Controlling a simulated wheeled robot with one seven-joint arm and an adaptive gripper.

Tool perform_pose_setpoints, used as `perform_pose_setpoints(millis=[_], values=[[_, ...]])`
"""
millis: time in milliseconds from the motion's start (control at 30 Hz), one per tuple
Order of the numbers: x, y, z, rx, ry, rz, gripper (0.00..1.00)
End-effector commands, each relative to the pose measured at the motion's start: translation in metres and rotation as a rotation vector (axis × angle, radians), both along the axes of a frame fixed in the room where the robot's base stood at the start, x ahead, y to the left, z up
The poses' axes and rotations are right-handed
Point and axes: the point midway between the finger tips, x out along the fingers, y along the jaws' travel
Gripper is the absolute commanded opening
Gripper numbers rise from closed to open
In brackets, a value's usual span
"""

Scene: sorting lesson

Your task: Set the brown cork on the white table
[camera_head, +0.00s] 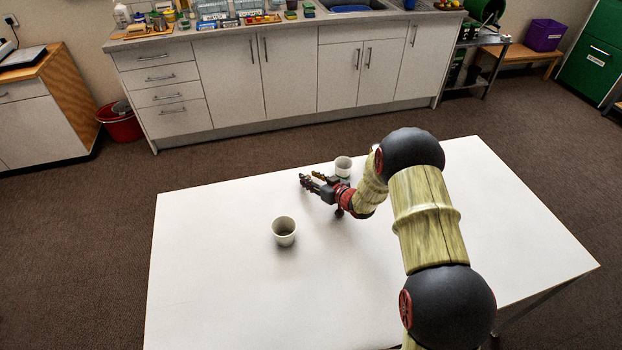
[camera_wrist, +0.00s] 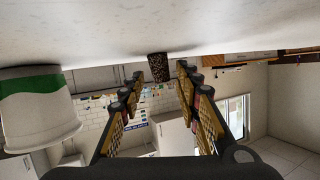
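The brown cork (camera_wrist: 158,68) is a dark speckled cylinder in the upside-down wrist view. It stands against the white table (camera_wrist: 90,25), between the lines of my two fingertips, with a gap on each side. My gripper (camera_wrist: 160,72) is open and holds nothing. In the head view my gripper (camera_head: 308,181) reaches left, low over the white table (camera_head: 215,285). I cannot make out the cork there; it is too small or hidden by the fingers.
A white cup with a green band (camera_head: 343,167) stands just behind my gripper; it is large at left in the wrist view (camera_wrist: 35,112). Another white cup (camera_head: 284,231) stands nearer, left of the table's middle. The table's left and front areas are clear.

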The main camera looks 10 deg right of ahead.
Motion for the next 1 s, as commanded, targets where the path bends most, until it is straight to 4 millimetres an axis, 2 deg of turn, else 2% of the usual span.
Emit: perform_pose_setpoints(millis=[133, 233, 700, 900, 1000], values=[[-0.002, -0.001, 0.005, 0.0, 0.0, 0.0, 0.33], [-0.012, -0.007, 0.01, 0.0, 0.001, -0.002, 0.33], [-0.087, -0.045, 0.04, 0.001, 0.002, -0.002, 0.33], [-0.098, -0.052, 0.046, -0.005, 0.0, -0.004, 0.33], [-0.094, -0.058, 0.062, -0.041, 0.004, -0.023, 0.33]])
